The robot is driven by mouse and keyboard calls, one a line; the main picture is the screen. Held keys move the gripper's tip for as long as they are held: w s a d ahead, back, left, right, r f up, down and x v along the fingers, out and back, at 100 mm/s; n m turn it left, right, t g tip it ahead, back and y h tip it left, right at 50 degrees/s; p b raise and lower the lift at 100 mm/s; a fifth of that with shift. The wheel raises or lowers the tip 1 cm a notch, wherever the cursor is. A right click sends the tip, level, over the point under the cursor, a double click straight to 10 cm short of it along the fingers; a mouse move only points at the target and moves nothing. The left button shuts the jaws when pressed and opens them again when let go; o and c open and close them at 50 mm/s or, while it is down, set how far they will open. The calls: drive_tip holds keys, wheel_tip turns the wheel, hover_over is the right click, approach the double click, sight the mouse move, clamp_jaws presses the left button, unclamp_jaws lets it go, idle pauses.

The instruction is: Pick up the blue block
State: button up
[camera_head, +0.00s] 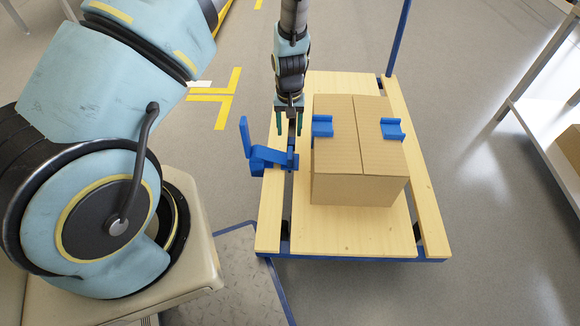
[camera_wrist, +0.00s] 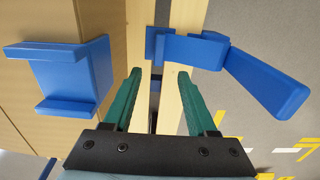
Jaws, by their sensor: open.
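Several blue pieces are in view, and I cannot tell which one is the blue block. One blue bracket (camera_head: 322,126) is on the top left of the cardboard box; it also shows at the left of the wrist view (camera_wrist: 88,75). A second blue bracket (camera_head: 392,129) is at the box's top right. An angled blue piece (camera_head: 268,156) lies at the cart's left side, with one arm sticking up; it also shows in the wrist view (camera_wrist: 200,50), ahead of the fingers. My gripper (camera_head: 289,133) is open and empty, pointing down above the left planks, left of the box.
The cardboard box (camera_head: 355,188) stands on the wooden cart (camera_head: 434,225), which has a blue frame and a blue post (camera_head: 399,38) at the back. A white shelf (camera_head: 540,135) stands at the right. Grey floor is clear between them.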

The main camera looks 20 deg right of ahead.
sight(290, 153)
wheel_tip(290, 153, down, 6)
drive_tip(key=shift+s+r+b, duration=0.1)
drive_tip(key=shift+r+b, duration=0.05)
drive_tip(key=shift+b, duration=0.3)
drive_tip(key=f, duration=0.2)
drive_tip(key=f+b, duration=0.1)
drive_tip(key=f, duration=0.1)
drive_tip(key=shift+s, duration=0.3)
drive_tip(key=shift+f, duration=0.65)
drive_tip(key=shift+c, duration=0.2)
clamp_jaws()
